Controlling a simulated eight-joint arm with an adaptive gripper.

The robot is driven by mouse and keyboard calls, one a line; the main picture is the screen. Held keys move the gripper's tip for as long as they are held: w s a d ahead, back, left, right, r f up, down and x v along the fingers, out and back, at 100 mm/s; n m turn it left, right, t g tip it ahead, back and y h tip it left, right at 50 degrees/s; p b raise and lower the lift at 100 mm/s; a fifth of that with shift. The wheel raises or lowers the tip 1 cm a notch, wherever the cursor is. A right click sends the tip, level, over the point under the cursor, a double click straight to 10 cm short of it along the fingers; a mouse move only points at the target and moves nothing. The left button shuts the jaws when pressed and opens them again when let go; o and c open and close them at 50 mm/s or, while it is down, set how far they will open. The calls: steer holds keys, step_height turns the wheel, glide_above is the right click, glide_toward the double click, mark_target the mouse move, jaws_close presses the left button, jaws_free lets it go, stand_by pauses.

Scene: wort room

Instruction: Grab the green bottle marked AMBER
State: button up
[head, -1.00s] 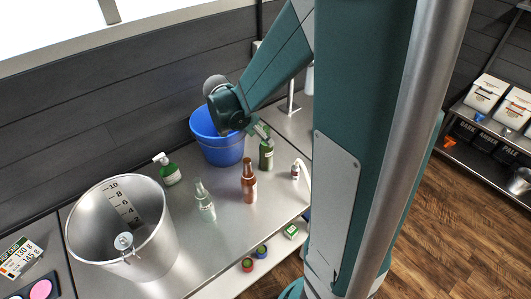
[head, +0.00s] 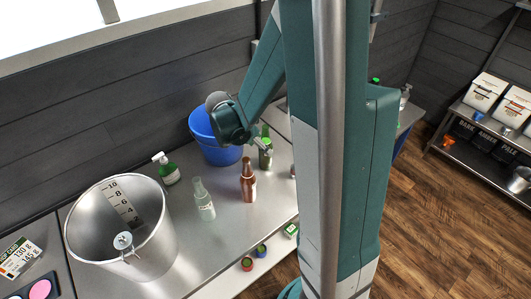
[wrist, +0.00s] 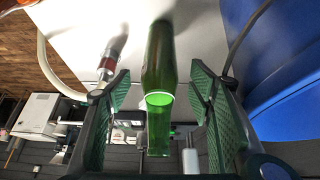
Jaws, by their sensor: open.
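A green bottle (head: 265,158) stands on the steel counter just right of the blue bucket in the head view. No marking on it is readable. In the wrist view the green bottle (wrist: 158,60) lies between the two green-padded fingers of my gripper (wrist: 160,88), with a gap on each side. My gripper (head: 264,146) is open and at the bottle's upper part in the head view, where it partly hides the bottle.
The blue bucket (head: 216,148) is close beside my gripper. A small red-labelled bottle (wrist: 111,60) is near the green bottle.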

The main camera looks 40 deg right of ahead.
steer(key=shift+f, duration=0.25)
steer(key=shift+f, duration=0.1)
steer(key=shift+x, duration=2.75)
steer(key=shift+a, duration=0.15)
steer(key=c, duration=1.3)
